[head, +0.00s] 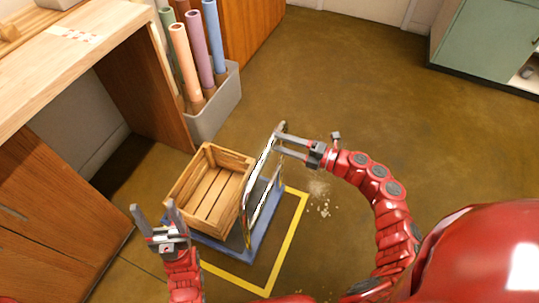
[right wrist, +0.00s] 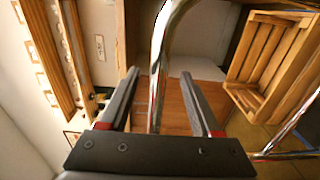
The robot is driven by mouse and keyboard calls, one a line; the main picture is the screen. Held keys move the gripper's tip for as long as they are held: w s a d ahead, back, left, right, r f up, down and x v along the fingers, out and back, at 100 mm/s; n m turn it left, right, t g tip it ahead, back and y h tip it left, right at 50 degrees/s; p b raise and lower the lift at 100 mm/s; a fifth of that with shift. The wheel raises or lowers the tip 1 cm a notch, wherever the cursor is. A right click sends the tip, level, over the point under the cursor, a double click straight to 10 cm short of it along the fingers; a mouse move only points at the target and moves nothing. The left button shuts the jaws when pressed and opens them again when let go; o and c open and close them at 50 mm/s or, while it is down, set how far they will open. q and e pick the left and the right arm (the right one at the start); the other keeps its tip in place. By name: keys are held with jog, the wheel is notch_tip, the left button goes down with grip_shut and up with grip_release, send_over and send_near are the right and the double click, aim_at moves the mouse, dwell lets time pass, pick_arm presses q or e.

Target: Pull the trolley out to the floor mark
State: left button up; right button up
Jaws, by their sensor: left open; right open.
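The trolley has a blue deck (head: 268,220) and an upright chrome handle (head: 252,205), and carries a slatted wooden crate (head: 213,190). The yellow floor mark (head: 290,240) shows as an outline along the deck's right and near sides; the rest is hidden. The deck seems to cover part of the marked area. My right gripper (head: 279,144) is open at the top of the handle. In the right wrist view the chrome bar (right wrist: 160,70) passes between its open fingers (right wrist: 160,95); contact is unclear. My left gripper (head: 152,208) is open and empty, left of the crate.
A grey bin (head: 217,108) with several coloured rolls stands behind the trolley. A wooden workbench (head: 60,65) with a brown side panel is at the left. A green cabinet (head: 478,40) stands at the far right. The brown floor between is clear, apart from pale crumbs (head: 322,205).

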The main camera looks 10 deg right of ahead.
aim_at(273, 141)
jog(key=shift+x, duration=1.7)
grip_shut()
jog(key=shift+f, duration=0.1)
